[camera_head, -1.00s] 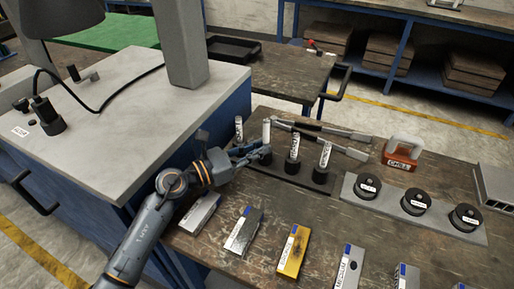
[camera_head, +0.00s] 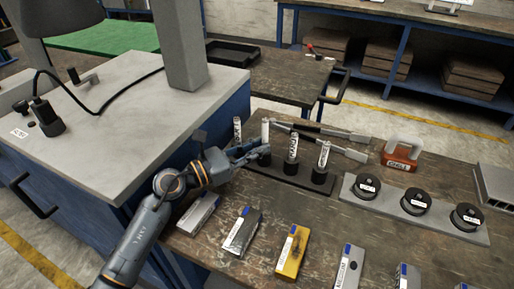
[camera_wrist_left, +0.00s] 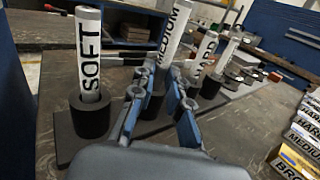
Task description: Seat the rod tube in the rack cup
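The MEDIUM rod tube, white with black lettering, shows in the left wrist view (camera_wrist_left: 174,28) and as the second tube from the left in the head view (camera_head: 265,131). My left gripper (camera_head: 262,150) has its two fingers on either side of its lower part, close against it, low over a black cup (camera_wrist_left: 154,103). The tube's bottom end is hidden by the fingers, so how deep it sits is unclear. The dark rack (camera_head: 290,182) carries several cups. The SOFT tube (camera_wrist_left: 90,55) stands in the cup to the left. My right gripper is not in view.
Two more tubes (camera_head: 292,146) (camera_head: 324,154) stand in rack cups close to the right. Metal tongs (camera_head: 320,130) lie behind. Several labelled boxes (camera_head: 293,250) lie in front. A plate with black round pots (camera_head: 415,201) and an orange-and-white block (camera_head: 402,152) are further right.

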